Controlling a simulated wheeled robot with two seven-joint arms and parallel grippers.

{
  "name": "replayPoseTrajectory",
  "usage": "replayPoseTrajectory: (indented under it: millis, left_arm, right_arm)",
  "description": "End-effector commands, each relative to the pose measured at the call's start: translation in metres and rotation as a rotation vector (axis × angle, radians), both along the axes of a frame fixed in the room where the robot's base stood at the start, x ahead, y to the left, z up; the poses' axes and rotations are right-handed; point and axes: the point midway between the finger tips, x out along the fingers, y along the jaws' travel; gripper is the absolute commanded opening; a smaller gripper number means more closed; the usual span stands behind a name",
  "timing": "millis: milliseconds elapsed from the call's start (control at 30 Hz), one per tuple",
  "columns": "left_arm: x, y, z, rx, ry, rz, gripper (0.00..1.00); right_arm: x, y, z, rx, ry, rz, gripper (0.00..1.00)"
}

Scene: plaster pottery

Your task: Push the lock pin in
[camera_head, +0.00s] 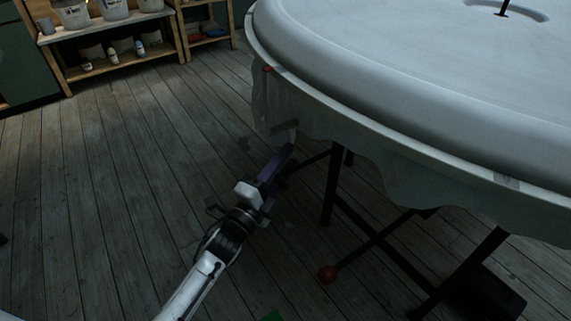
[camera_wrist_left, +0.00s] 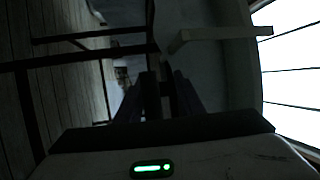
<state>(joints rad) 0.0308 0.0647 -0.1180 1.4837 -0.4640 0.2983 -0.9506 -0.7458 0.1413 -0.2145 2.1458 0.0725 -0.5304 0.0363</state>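My left gripper (camera_head: 284,162) reaches in low beside the large round white table, its fingers pointing at the underside of the rim (camera_head: 400,150). A small pale bar (camera_head: 285,127) sticks out from under the rim, just beyond the fingertips. A pale bar also shows in the left wrist view (camera_wrist_left: 220,33), ahead and to the right of the fingers (camera_wrist_left: 158,92). Whether this bar is the lock pin I cannot tell. The fingers are dark against a dark background, and their gap is unclear. A small red mark (camera_head: 268,69) sits on the rim. My right gripper is not in view.
Dark table legs and braces (camera_head: 332,185) stand close to the right of my left gripper. A red ball knob (camera_head: 327,274) ends a rod low under the table. Translucent sheeting (camera_head: 410,178) hangs below the rim. A wooden shelf with buckets (camera_head: 73,14) stands far left; the plank floor between is clear.

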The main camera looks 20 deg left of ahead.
Motion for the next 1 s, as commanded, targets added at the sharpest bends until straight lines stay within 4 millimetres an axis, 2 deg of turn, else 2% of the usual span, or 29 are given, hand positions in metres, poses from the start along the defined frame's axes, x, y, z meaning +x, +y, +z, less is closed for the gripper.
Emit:
replayPoseTrajectory:
  millis: [267,367,700,833,1000]
  left_arm:
    - [-0.005,0.001,-0.005,0.003,0.008,0.0,0.35]
    - [-0.016,0.004,-0.007,0.004,0.011,0.001,0.35]
    - [-0.078,0.021,-0.018,0.002,0.008,0.001,0.35]
    - [-0.092,0.024,-0.02,0.001,0.005,0.001,0.35]
    - [-0.098,0.027,-0.021,0.001,0.003,0.001,0.35]
  right_arm:
    - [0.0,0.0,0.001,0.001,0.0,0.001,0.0]
    - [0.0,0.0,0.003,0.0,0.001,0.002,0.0]
    - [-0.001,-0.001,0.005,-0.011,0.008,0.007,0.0]
    - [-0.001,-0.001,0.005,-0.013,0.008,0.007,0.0]
    - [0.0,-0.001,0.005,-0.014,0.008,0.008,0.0]
